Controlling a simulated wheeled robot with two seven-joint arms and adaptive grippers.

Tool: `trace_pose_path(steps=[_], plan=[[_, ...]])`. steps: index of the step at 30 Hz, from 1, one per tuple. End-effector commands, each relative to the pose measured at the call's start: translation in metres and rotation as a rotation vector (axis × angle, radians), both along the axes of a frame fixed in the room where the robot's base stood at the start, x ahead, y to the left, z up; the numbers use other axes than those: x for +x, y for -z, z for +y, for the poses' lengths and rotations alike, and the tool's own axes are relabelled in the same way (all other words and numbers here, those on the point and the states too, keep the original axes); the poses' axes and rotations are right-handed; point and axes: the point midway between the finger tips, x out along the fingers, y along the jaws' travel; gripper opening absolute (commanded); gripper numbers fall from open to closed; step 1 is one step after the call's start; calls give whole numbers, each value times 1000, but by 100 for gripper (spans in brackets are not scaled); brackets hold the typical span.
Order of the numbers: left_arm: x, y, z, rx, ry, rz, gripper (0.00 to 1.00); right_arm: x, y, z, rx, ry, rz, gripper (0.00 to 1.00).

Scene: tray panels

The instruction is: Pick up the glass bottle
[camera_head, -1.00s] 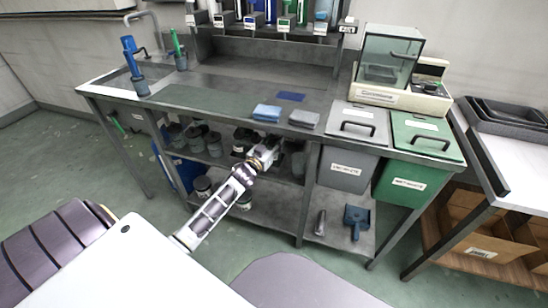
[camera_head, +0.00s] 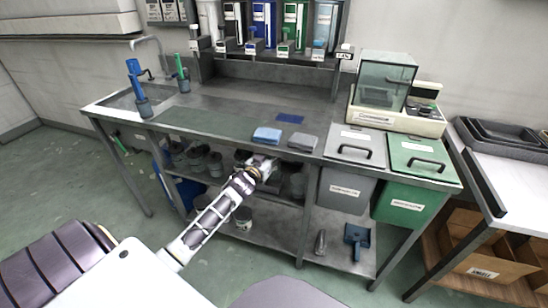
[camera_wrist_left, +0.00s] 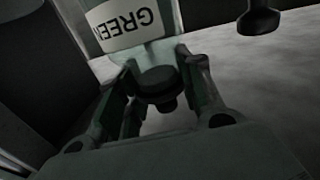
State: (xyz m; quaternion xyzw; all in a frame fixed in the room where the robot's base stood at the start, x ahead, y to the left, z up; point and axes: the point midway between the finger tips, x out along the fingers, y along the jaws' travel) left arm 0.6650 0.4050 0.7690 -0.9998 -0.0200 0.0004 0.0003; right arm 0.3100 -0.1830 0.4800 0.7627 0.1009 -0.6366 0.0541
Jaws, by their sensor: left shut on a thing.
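My left gripper (camera_head: 264,166) reaches in under the bench top at the lower shelf in the head view. In the left wrist view my left gripper (camera_wrist_left: 158,100) is shut on a bottle (camera_wrist_left: 122,42) with a pale label reading "GREEN" upside down. The bottle's dark round cap (camera_wrist_left: 157,82) lies between the fingers, and the greenish body extends beyond them. The far end of the bottle is cut off by the frame. In the head view the held bottle cannot be made out behind the gripper. My right gripper is not in view.
The bench top (camera_head: 220,110) overhangs the gripper, with a blue cloth (camera_head: 267,135) and grey cloth (camera_head: 303,142) on it. Several dark jars (camera_head: 205,160) stand on the shelf to the left. A grey bin (camera_head: 346,190) and green bin (camera_head: 410,200) are to the right.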

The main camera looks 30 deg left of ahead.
Motion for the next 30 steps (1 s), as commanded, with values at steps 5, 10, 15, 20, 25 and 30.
trace_pose_path(steps=[5, 10, 15, 20, 25, 30], plan=[[-10, -9, -1, -2, 0, 0, 0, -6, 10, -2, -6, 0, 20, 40], [-25, -9, -2, -2, 1, -1, 0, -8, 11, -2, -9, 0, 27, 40], [-44, -9, -2, -2, 0, 0, 0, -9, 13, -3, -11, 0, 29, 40], [-63, -10, -3, -1, 0, 0, 0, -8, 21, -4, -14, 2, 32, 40], [-82, -9, -4, -3, 1, -1, 0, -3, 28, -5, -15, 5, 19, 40], [-102, -9, -5, -2, 0, 0, 0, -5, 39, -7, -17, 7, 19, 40]])
